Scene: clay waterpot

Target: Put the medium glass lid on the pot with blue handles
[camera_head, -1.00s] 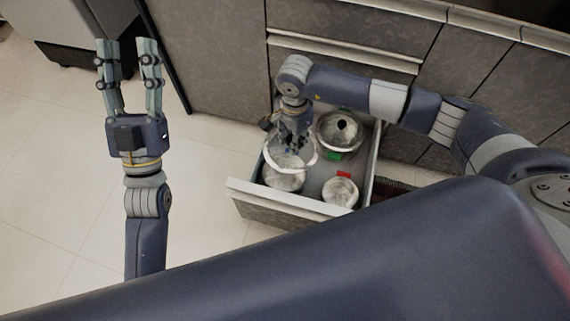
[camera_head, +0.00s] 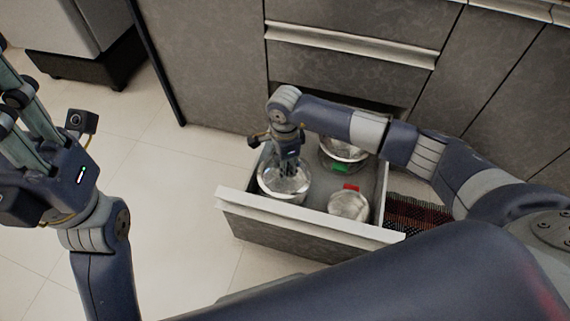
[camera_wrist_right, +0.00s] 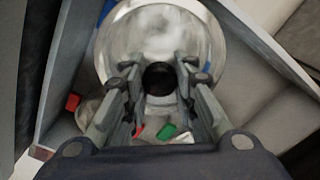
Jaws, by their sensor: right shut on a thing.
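My right gripper (camera_head: 288,170) is inside the open drawer, pointing down. It is shut on the dark knob (camera_wrist_right: 160,78) of a clear glass lid (camera_head: 273,179). The lid is over the left pot (camera_head: 290,198), roughly lined up with its rim; I cannot tell if it is fully seated. In the right wrist view the lid (camera_wrist_right: 165,30) fills the top middle, and small blue handle parts (camera_wrist_right: 207,68) show at its edge. The lid hides the pot's inside. My left gripper (camera_head: 10,100) is open and empty at the left edge, its fingertips partly cut off.
A pot with a green handle (camera_head: 340,168) stands at the drawer's back right, partly behind my arm. A smaller pot (camera_head: 348,207) with a red handle (camera_head: 351,187) stands at front right. The drawer's front wall (camera_head: 300,212) is close. Floor at left is clear.

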